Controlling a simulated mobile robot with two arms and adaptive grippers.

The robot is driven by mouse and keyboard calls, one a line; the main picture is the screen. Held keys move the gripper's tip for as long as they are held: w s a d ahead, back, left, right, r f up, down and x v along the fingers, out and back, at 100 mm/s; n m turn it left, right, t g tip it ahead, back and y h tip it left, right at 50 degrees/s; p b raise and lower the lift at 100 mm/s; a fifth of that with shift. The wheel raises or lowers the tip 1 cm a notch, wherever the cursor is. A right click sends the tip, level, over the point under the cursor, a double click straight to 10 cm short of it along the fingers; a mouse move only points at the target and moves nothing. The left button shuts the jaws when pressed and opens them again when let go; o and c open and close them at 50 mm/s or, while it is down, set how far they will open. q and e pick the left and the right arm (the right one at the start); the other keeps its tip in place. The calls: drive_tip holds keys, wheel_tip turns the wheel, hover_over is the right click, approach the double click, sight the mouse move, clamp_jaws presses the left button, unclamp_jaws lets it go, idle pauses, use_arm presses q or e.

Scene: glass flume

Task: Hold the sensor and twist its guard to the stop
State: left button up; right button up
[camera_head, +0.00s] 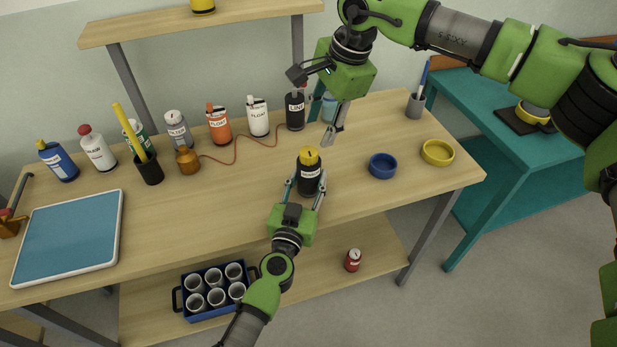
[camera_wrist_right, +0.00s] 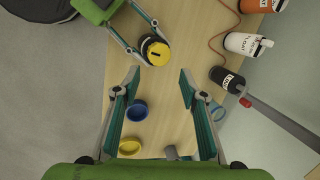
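The sensor (camera_head: 309,180) is a dark upright cylinder with a pale label band, near the front middle of the bench. Its yellow top (camera_head: 308,157), seemingly the guard, has a dark slot mark; in the right wrist view the yellow top (camera_wrist_right: 156,50) shows at the upper middle. My left gripper (camera_head: 306,187) reaches in from the front, its fingers on opposite sides of the sensor's body, seemingly shut on it. My right gripper (camera_head: 325,122) is open and empty, above and behind the sensor. Its parted fingers (camera_wrist_right: 158,82) show in the right wrist view.
A blue ring-shaped dish (camera_head: 383,166) and a yellow one (camera_head: 438,153) lie right of the sensor. Several bottles, including a black one (camera_head: 295,112), line the back. A brown jar (camera_head: 188,161) trails an orange cord. A blue tray (camera_head: 70,238) lies left. The bench's middle is free.

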sight(309, 152)
drive_tip(key=n, duration=0.2)
drive_tip(key=a+n, duration=0.1)
drive_tip(key=n, duration=0.4)
drive_tip(key=shift+w+a+f+n+t+h, duration=0.15)
drive_tip(key=shift+f+n+t+h, duration=0.15)
drive_tip(key=shift+f+n, duration=0.1)
drive_tip(key=n, duration=0.3)
drive_tip(key=shift+a+f+n, duration=0.1)
drive_tip(key=shift+a+n, duration=0.15)
drive_tip(key=shift+n, duration=0.05)
drive_tip(key=n, duration=0.4)
drive_tip(key=shift+w+a+f+h, duration=0.1)
drive_tip(key=shift+w+a+h, duration=0.05)
drive_tip(key=shift+a+h, duration=0.2)
drive_tip(key=shift+f, duration=0.4)
drive_tip(key=shift+s+d+x, duration=0.1)
drive_tip(key=shift+s+x, duration=0.1)
drive_tip(key=shift+x, duration=0.8)
drive_tip(key=shift+s+d+x, duration=0.1)
drive_tip(key=shift+s+x, duration=0.1)
drive_tip(key=shift+x, duration=0.8)
drive_tip(key=shift+s+d+x, duration=0.1)
drive_tip(key=shift+s+x, duration=0.1)
drive_tip(key=shift+x, duration=0.85)
drive_tip(key=shift+f, duration=0.1)
drive_tip(key=c, duration=0.7)
